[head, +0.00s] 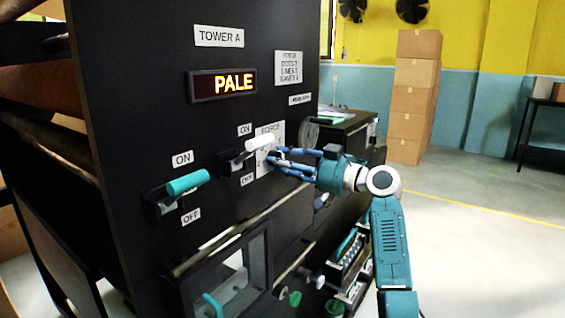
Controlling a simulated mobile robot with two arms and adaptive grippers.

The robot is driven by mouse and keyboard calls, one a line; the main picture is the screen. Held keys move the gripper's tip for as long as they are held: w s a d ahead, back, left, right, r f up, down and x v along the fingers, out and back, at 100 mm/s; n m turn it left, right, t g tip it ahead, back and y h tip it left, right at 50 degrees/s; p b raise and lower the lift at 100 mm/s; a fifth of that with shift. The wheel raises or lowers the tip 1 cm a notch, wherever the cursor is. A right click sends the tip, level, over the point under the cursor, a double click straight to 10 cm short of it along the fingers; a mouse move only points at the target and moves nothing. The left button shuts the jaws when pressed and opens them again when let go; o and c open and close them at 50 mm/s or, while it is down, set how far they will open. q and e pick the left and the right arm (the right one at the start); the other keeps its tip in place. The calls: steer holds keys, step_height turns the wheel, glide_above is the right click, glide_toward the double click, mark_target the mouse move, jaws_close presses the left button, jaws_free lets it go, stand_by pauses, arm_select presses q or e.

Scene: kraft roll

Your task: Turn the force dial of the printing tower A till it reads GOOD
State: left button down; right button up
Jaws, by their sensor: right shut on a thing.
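The black printing tower A (130,110) fills the left of the head view, with a "TOWER A" sign (219,37) on its face. Its lit display (222,84) reads PALE in yellow letters. Below it to the right is a light plate marked FORCE (270,129). My right gripper (272,158) reaches in from the right and is shut on the force dial in front of this plate. The blue fingers hide most of the dial, so its setting cannot be read. My left gripper is not in view.
A white-handled lever (258,143) sits just left of my right fingers, close to them. A teal-handled lever (187,182) is farther left. Stacked cardboard boxes (412,100) stand at the back. The floor at right is open.

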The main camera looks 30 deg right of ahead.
steer(key=shift+a+f, duration=0.15)
steer(key=shift+f, duration=0.15)
steer(key=m, duration=0.4)
steer(key=shift+a+f+p, duration=0.1)
steer(key=shift+p, duration=0.3)
steer(key=shift+c, duration=0.2)
steer(key=m+p, duration=0.1)
steer(key=m, duration=0.3)
steer(key=shift+m+p, duration=0.3)
steer(key=shift+p, duration=0.1)
steer(key=o, duration=1.2)
steer(key=shift+a, duration=0.1)
steer(key=shift+c, duration=0.2)
steer(key=shift+r, duration=0.2)
